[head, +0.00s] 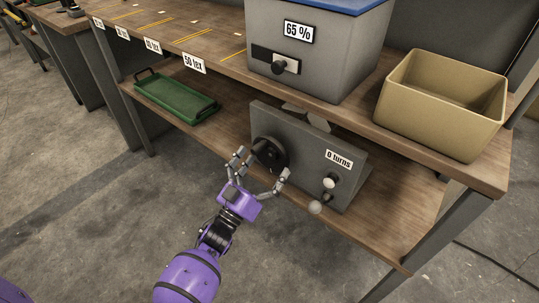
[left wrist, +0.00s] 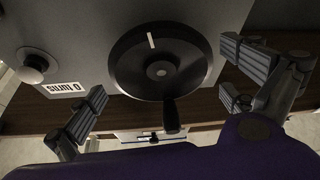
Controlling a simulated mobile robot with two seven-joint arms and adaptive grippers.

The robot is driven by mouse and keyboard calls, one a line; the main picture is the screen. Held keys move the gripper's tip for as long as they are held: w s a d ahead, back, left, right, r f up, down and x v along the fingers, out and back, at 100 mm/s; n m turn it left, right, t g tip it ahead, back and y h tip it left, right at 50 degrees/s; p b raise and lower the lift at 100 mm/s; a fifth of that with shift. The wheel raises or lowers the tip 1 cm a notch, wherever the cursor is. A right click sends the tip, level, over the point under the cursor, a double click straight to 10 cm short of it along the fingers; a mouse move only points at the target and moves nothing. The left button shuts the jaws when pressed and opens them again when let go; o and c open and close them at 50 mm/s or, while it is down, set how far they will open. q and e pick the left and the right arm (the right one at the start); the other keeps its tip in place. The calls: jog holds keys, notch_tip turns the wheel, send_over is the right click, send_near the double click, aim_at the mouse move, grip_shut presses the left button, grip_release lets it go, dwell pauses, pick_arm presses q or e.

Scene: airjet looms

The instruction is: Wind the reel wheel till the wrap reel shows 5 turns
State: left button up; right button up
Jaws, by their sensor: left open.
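The wrap reel (head: 311,148) is a grey panel on the lower shelf, with a label (head: 339,159) reading "0 turns". Its black reel wheel (head: 270,154) is on the left part of the panel. In the left wrist view the wheel (left wrist: 160,62) shows a white mark near its rim and a dark handle (left wrist: 171,115) sticking out at the rim opposite the mark. My left gripper (head: 262,172) is open in front of the wheel, its fingers apart on both sides of the handle, with nothing held. My right gripper is not in view.
A white knob (head: 329,181) and a dark knob sit on the panel's right side, with a pale ball (head: 315,208) near its lower edge. A green tray (head: 176,97) lies left on the lower shelf. Above are a grey "65 %" box (head: 315,52) and a tan bin (head: 440,103).

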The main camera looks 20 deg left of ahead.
pick_arm(q)
jog(key=shift+x, duration=1)
jog(key=shift+w, duration=0.25)
jog(key=shift+d+r, duration=0.1)
jog(key=c, duration=1.4)
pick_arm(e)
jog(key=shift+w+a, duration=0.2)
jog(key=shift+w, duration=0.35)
